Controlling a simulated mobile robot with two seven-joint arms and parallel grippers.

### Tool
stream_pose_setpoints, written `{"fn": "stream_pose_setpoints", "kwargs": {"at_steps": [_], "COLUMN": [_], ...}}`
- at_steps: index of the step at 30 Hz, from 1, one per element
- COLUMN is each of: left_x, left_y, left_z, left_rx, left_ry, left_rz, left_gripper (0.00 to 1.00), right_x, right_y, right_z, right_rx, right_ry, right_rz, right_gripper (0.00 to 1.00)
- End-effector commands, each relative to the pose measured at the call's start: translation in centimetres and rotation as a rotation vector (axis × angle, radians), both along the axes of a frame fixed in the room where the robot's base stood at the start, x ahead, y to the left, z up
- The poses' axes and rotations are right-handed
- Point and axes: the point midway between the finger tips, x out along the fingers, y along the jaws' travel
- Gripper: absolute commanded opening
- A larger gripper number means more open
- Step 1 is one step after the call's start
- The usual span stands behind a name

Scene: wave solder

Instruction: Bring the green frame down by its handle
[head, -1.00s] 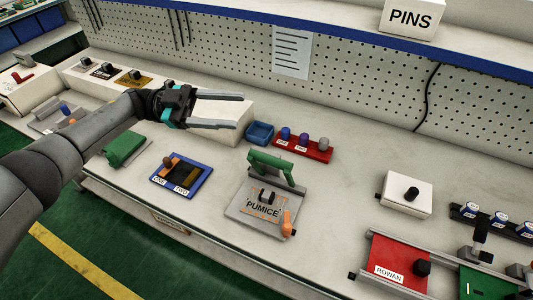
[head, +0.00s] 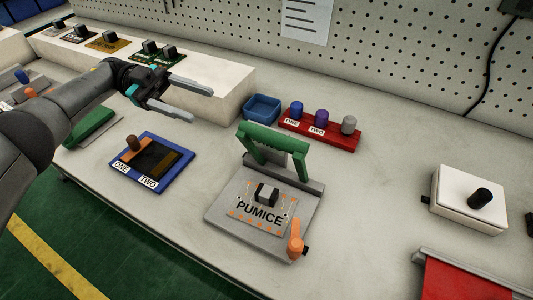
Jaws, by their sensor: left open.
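The green frame (head: 273,143) stands raised at the back of a grey fixture (head: 225,213). A board labelled PUMICE (head: 262,208) with a dark block on it lies on the fixture, in front of the frame. An orange lever (head: 295,240) is at the fixture's front right corner. I cannot tell which part of the green frame is its handle. My left gripper (head: 202,101) is open and empty, above the bench, left of and beyond the green frame and apart from it. My right gripper is not in view.
A blue-edged tray labelled ONE and TWO (head: 182,178) lies left of the fixture. A blue bin (head: 262,108) and a red rack with several knobs (head: 335,137) stand behind it. A white box (head: 464,203) is at right. Bare bench lies between fixture and white box.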

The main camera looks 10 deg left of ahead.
Motion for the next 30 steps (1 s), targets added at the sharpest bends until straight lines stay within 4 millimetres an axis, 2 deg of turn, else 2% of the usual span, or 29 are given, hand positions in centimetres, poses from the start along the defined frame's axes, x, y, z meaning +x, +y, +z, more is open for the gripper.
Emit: {"fn": "stream_pose_setpoints", "kwargs": {"at_steps": [1,4,14,19,30], "left_x": [0.0,0.0,-0.3,-0.9,-2.4], "left_y": [0.0,0.0,-1.1,-2.6,-7.0], "left_z": [-1.3,-1.9,-1.8,-1.8,-1.9], "left_rx": [0.000,0.000,0.000,-0.002,0.000], "left_ry": [-0.001,-0.001,-0.002,0.000,0.000], "left_rz": [0.000,0.000,-0.001,-0.002,-0.003], "left_gripper": [0.62,0.62,0.62,0.62,0.62], "right_x": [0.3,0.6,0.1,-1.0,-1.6], "right_y": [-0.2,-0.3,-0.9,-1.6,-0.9], "right_z": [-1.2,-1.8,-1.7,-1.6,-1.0], "right_rx": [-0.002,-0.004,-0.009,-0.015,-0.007], "right_ry": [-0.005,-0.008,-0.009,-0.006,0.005], "right_rz": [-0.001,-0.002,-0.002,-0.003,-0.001], "right_gripper": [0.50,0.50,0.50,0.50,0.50]}}
